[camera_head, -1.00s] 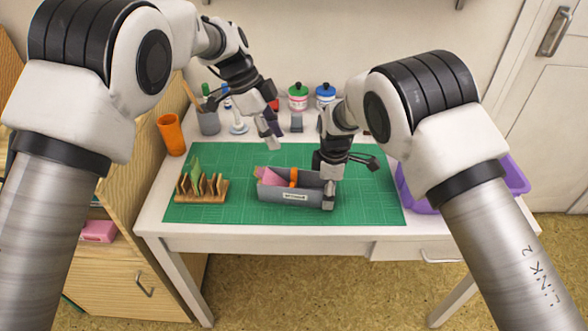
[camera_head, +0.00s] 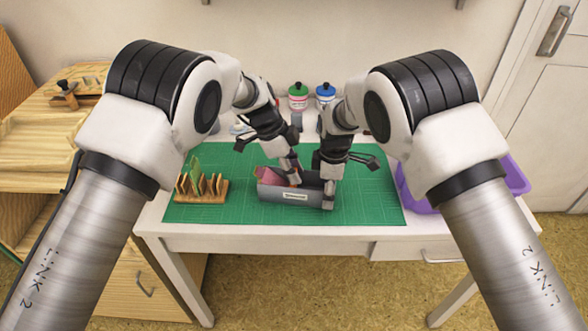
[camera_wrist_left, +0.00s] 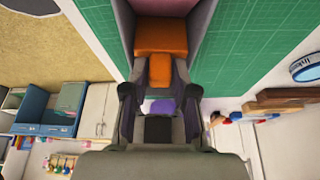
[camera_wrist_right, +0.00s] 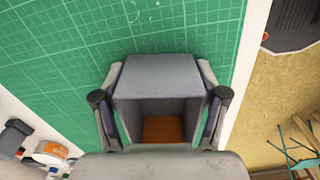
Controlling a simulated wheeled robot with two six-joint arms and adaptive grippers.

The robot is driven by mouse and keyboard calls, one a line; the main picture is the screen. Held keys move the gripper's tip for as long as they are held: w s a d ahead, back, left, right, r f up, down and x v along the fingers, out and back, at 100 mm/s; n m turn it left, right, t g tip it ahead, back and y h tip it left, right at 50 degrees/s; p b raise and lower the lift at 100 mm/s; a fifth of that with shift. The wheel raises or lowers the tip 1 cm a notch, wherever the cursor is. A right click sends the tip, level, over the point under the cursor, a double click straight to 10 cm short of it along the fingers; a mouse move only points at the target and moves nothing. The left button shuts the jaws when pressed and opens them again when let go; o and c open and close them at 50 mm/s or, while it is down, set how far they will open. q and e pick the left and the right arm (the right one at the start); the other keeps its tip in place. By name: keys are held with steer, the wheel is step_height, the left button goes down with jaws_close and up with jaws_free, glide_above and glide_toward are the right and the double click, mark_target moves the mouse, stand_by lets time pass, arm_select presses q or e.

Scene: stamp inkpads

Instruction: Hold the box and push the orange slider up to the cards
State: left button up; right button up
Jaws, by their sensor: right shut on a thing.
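The grey box (camera_head: 270,192) lies on the green mat, its label facing front. Pink cards (camera_head: 270,177) stand in its left part; a pink edge shows at the top of the left wrist view (camera_wrist_left: 165,4). My right gripper (camera_head: 329,193) is shut on the box's right end, fingers on its two side walls in the right wrist view (camera_wrist_right: 160,78). My left gripper (camera_head: 294,181) reaches down into the box. The orange slider (camera_wrist_left: 161,36) is at its fingertips in the left wrist view, fingers either side of its narrow part. Whether they touch it is unclear. The right wrist view shows orange inside (camera_wrist_right: 163,130).
A wooden rack (camera_head: 203,197) with several upright pieces stands left of the box. A purple tray (camera_head: 512,180) is at the table's right. Ink jars (camera_head: 298,97) stand at the back. The mat (camera_head: 375,205) is clear right of the box.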

arm_select(q)
jaws_close()
steer(key=shift+w+a, duration=0.15)
steer(key=shift+a, duration=0.75)
steer(key=shift+w+a, duration=0.1)
steer(key=shift+a, duration=0.75)
steer(key=shift+o, duration=2)
jaws_free()
steer(key=shift+d, duration=0.1)
steer(key=v, duration=1.2)
